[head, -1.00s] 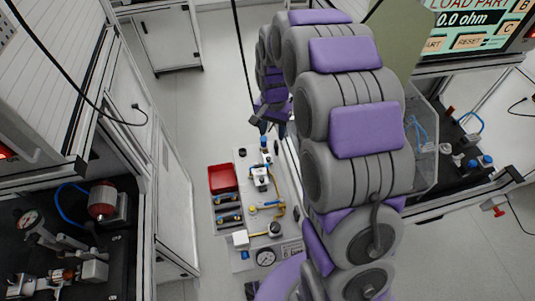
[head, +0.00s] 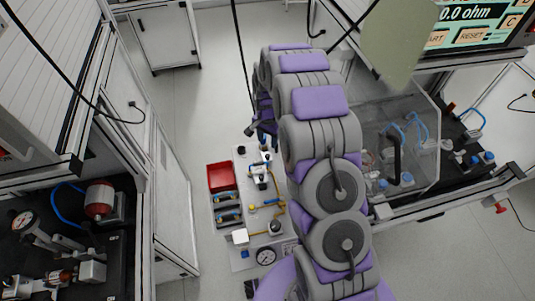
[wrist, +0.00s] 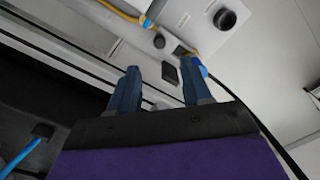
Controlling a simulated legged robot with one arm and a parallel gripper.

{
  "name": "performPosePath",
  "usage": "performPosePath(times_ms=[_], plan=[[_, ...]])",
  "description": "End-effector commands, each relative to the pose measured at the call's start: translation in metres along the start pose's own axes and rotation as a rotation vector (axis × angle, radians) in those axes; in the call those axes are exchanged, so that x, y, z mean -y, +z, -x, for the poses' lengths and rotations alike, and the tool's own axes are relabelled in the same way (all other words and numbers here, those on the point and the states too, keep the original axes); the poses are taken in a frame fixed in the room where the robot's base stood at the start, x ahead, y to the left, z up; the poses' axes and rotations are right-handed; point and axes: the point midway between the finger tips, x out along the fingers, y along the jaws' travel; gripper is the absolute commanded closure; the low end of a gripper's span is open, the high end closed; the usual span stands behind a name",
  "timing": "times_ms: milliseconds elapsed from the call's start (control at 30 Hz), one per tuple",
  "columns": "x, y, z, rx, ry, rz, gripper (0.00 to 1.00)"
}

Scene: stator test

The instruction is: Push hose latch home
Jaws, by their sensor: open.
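A white panel (head: 243,167) stands in the middle of the head view. It carries yellow hose (head: 272,203), fittings, a small white-and-dark block (head: 260,177) and a round gauge (head: 266,256). I cannot tell for sure which part is the hose latch. My gripper (head: 260,130) is over the far end of the panel, partly hidden by my arm. A blue part (wrist: 198,66) shows by the right fingertip, beside a dark block (wrist: 170,73). Contact cannot be told.
A red bin (head: 221,176) and dark trays with small parts (head: 227,205) stand left of the panel. A cabinet and a bench with a gauge (head: 27,222) are at far left. A clear guard (head: 405,130) covers the bench at right. Grey floor lies open behind.

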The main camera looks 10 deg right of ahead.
Motion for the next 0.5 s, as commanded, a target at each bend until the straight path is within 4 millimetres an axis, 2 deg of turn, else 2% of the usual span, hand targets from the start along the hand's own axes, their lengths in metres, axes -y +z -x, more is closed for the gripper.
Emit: performPosePath(times_ms=[33,200,500], plan=[[-0.001,0.001,-0.013,0.002,0.002,0.000,0.51],[0.000,0.001,-0.047,0.002,0.002,0.001,0.51],[0.000,0.000,-0.087,0.000,-0.001,0.001,0.51]])
